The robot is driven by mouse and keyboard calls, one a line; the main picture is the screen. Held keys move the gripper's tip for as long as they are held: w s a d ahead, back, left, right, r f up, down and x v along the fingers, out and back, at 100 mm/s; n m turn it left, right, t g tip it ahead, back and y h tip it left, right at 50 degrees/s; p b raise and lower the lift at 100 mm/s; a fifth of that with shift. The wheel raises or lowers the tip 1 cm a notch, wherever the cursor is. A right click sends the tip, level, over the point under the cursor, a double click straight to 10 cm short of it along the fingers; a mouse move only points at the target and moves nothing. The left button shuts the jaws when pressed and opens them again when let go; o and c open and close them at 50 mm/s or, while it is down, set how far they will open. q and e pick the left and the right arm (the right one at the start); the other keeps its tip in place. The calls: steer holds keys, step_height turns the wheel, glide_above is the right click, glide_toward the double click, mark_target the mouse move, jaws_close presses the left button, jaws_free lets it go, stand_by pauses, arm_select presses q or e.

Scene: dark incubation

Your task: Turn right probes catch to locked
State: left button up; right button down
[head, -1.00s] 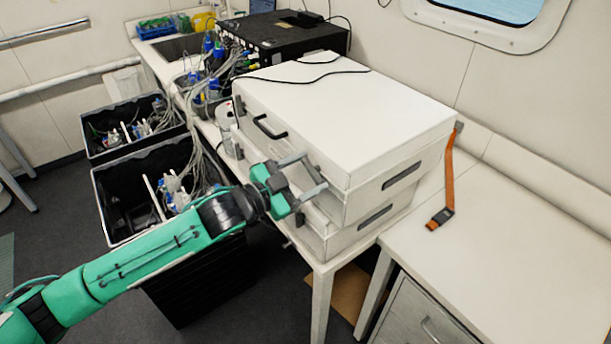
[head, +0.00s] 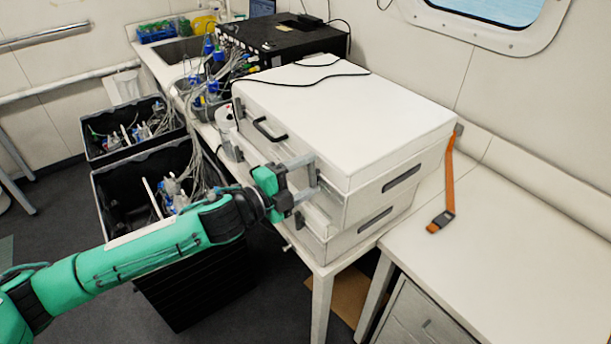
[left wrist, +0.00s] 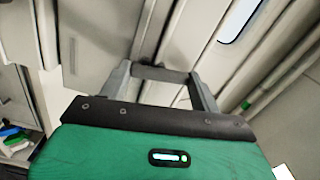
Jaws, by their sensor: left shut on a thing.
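Two white cases are stacked on the bench; the upper case (head: 345,125) has a dark front handle (head: 268,129). My left gripper (head: 312,174) is at the upper case's front face, right of that handle, near the front corner. It is shut on a small grey catch there, which the fingers mostly hide. In the left wrist view, a grey bar, seemingly the catch (left wrist: 160,73), spans between the two fingertips against the pale case. Whether the catch stands locked cannot be told. My right gripper is out of view.
The lower case (head: 345,240) sits directly beneath. Black crates (head: 135,200) with cables and bottles stand on the floor left of the bench. An orange strap (head: 448,185) lies on the clear right counter (head: 510,250). A black box (head: 285,38) stands behind the cases.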

arm_select(q)
steer(key=shift+m, duration=1.1)
steer(key=shift+f, duration=0.1)
steer(key=o, duration=1)
steer(key=shift+a, duration=0.1)
steer(key=shift+s+a, duration=0.25)
steer(key=shift+a, duration=0.05)
steer(key=shift+b+v, duration=2.55)
steer(key=shift+v, duration=3.9)
